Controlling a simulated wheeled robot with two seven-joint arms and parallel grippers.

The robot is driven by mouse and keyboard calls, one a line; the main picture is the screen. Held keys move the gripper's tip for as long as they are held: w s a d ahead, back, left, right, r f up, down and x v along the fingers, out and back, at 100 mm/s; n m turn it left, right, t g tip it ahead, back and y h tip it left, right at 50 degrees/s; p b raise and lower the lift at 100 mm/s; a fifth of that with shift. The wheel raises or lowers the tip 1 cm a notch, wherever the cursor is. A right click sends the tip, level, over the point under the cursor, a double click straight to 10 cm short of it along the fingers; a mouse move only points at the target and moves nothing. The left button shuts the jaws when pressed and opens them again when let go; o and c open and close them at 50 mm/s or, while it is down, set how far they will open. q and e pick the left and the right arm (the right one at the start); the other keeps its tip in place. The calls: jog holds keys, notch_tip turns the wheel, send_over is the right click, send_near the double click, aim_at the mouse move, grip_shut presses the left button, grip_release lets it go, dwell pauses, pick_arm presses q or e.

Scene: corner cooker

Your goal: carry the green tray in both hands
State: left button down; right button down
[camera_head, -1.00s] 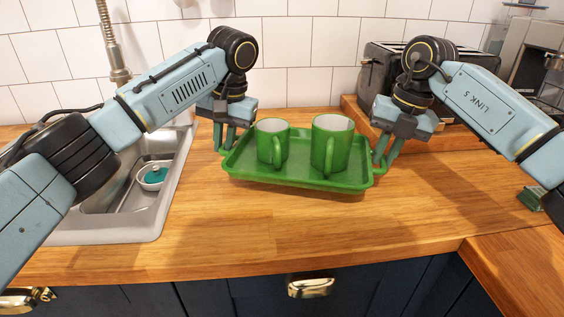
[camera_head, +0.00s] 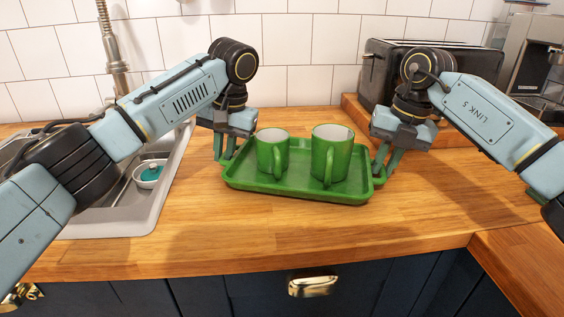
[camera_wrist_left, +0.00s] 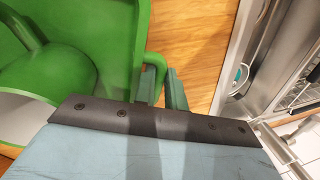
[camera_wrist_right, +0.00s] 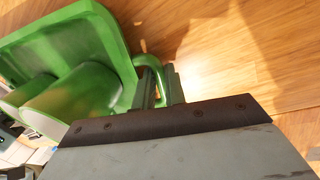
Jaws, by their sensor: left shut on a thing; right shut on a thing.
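The green tray (camera_head: 295,191) is level just over or on the wooden counter; I cannot tell if it touches. Two green mugs with white insides stand upright on it, a left mug (camera_head: 268,154) and a larger right mug (camera_head: 325,163). My left gripper (camera_head: 225,153) is shut on the tray's left handle, which shows as a green loop in the left wrist view (camera_wrist_left: 158,62). My right gripper (camera_head: 386,163) is shut on the right handle, a green loop in the right wrist view (camera_wrist_right: 155,66). The fingers partly hide both handles.
A sink (camera_head: 150,222) with a small white-and-teal dish (camera_head: 150,174) lies to the left. A black toaster (camera_head: 385,62) stands on a wooden board (camera_head: 352,108) behind my right gripper. The counter (camera_head: 300,235) in front of the tray is clear.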

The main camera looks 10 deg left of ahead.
pick_arm(q)
jog(key=shift+f+b, duration=0.35)
jog(key=shift+f, duration=0.15)
pick_arm(e)
jog(key=shift+f, duration=0.45)
pick_arm(q)
jog(key=c, duration=1.5)
grip_release()
pick_arm(e)
jog(key=c, duration=1.5)
grip_release()
pick_arm(q)
jog(key=shift+o, duration=0.2)
pick_arm(e)
jog(key=shift+o, duration=0.2)
pick_arm(q)
notch_tip(320, 180, up, 12)
jog(key=d, duration=0.2)
jog(key=shift+s, duration=0.15)
pick_arm(e)
notch_tip(320, 180, up, 12)
jog(key=d, duration=0.2)
jog(key=shift+s+d, duration=0.15)
jog(key=shift+d, duration=0.05)
pick_arm(q)
jog(key=shift+d+f, duration=0.1)
pick_arm(e)
jog(key=shift+f, duration=0.1)
